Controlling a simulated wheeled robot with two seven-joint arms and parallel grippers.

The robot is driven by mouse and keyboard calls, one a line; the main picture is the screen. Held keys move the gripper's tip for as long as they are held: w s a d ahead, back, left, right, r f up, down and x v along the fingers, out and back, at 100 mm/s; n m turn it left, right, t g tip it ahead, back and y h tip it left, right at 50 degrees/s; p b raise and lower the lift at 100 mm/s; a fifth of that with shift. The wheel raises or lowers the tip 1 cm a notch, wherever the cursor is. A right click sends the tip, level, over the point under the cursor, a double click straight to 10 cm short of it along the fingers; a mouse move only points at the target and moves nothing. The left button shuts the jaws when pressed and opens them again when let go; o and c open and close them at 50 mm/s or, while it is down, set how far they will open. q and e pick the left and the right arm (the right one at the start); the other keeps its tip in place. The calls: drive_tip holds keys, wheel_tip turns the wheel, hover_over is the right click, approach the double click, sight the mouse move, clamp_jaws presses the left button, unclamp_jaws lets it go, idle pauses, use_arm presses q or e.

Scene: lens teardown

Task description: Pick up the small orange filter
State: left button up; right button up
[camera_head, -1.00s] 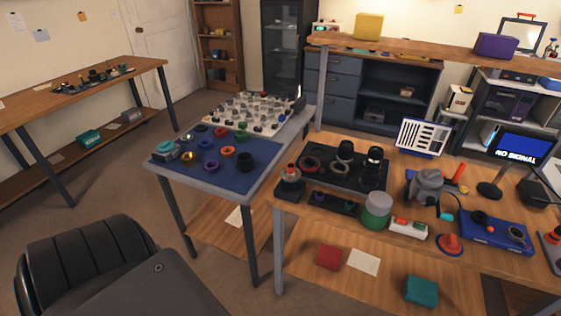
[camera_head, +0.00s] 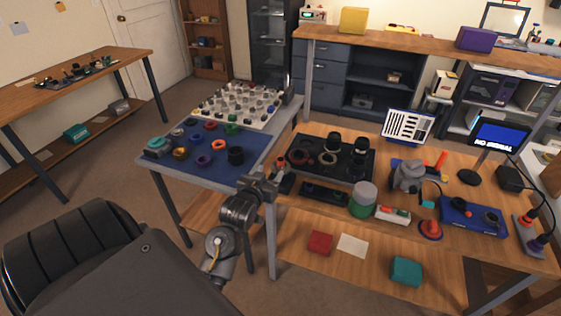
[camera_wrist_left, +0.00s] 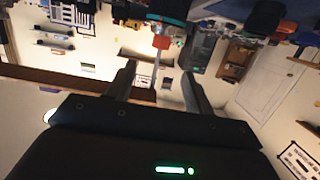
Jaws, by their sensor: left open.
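An orange ring-shaped part (camera_head: 219,144) lies on the blue mat (camera_head: 226,175) of the side table, among several other coloured rings. An amber-yellow ring (camera_head: 180,153) lies to its left; I cannot tell for certain which is the small orange filter. My left gripper (camera_head: 267,180) is at the near right corner of the side table, apart from the rings. In the left wrist view its two fingers (camera_wrist_left: 158,80) are spread with nothing held between them. My right gripper is not in view.
A white tray of small parts (camera_head: 238,106) sits behind the mat. The workbench to the right holds a black tray (camera_head: 331,158), a green-grey jar (camera_head: 363,198) and a blue case (camera_head: 474,217).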

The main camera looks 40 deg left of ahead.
sight(280, 159)
use_arm(q)
drive_tip(key=x, duration=0.5)
drive_tip(key=shift+w+a+f+p, duration=0.1)
drive_tip(key=shift+w+f+p, duration=0.1)
drive_tip(key=shift+w+p, duration=0.15)
drive_tip(key=shift+w+r, duration=0.1)
drive_tip(key=shift+w, duration=0.1)
drive_tip(key=p+x, duration=0.1)
drive_tip(key=x, duration=0.3)
drive_tip(key=shift+w+a+f+p, duration=0.2)
drive_tip(key=shift+f+p, duration=0.05)
drive_tip(key=shift+p, duration=0.1)
drive_tip(key=shift+c, duration=0.6)
drive_tip(key=c, duration=0.9)
